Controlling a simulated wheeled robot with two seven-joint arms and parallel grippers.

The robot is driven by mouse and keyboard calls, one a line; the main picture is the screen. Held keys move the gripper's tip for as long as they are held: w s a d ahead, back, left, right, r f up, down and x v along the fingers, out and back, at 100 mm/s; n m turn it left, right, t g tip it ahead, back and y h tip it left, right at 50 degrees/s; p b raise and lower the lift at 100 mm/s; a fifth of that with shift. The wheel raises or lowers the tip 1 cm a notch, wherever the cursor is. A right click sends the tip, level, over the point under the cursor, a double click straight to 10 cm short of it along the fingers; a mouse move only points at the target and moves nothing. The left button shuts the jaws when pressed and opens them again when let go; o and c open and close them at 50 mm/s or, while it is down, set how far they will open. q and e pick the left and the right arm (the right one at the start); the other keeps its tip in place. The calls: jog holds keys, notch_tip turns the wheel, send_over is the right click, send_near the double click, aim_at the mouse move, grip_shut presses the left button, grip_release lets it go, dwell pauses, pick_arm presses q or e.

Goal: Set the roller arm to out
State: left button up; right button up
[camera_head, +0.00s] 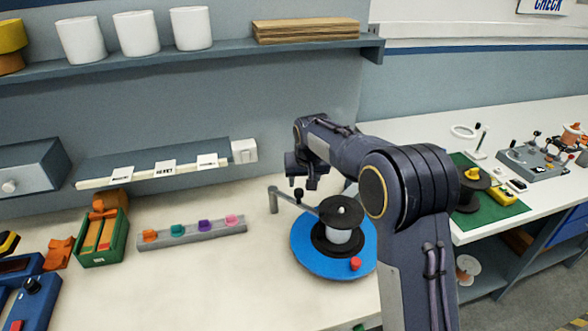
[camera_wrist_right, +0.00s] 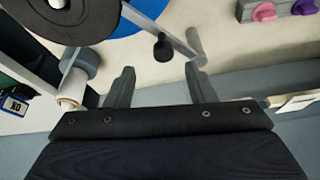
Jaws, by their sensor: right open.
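The roller arm (camera_head: 309,207) is a thin grey bar running from a short grey post (camera_head: 273,201) at left to the black spool (camera_head: 340,217). A black knob (camera_head: 298,195) stands up on it. My right gripper (camera_head: 304,183) is just above and behind the knob, pointing down. In the right wrist view its two fingers (camera_wrist_right: 160,69) are apart and empty. The knob (camera_wrist_right: 162,47) shows just beyond the fingertips, near the middle of the gap, with the bar (camera_wrist_right: 150,27) passing there. The spool, with a white core, sits on a blue disc (camera_head: 310,258). My left gripper is out of view.
A grey strip with several coloured pegs (camera_head: 190,232) lies left of the disc, with a green box (camera_head: 103,240) beyond it. A red knob (camera_head: 355,264) is on the disc. A small grey shelf (camera_head: 160,165) with labels is at the wall.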

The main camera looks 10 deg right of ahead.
aim_at(299, 191)
jog(key=shift+w+a+p+x, duration=0.15)
jog(key=shift+p+x, duration=0.15)
jog(key=shift+x, duration=1.05)
jog(key=shift+w+p+x, duration=0.15)
jog(key=shift+p+x, duration=0.2)
jog(key=shift+x, duration=1)
jog(key=shift+w+a+p+x, duration=0.15)
jog(key=shift+p+x, duration=0.15)
jog(key=shift+x, duration=1.1)
jog(key=shift+r, duration=0.2)
jog(key=shift+c, duration=0.3)
jog(key=shift+d, duration=0.1)
grip_shut()
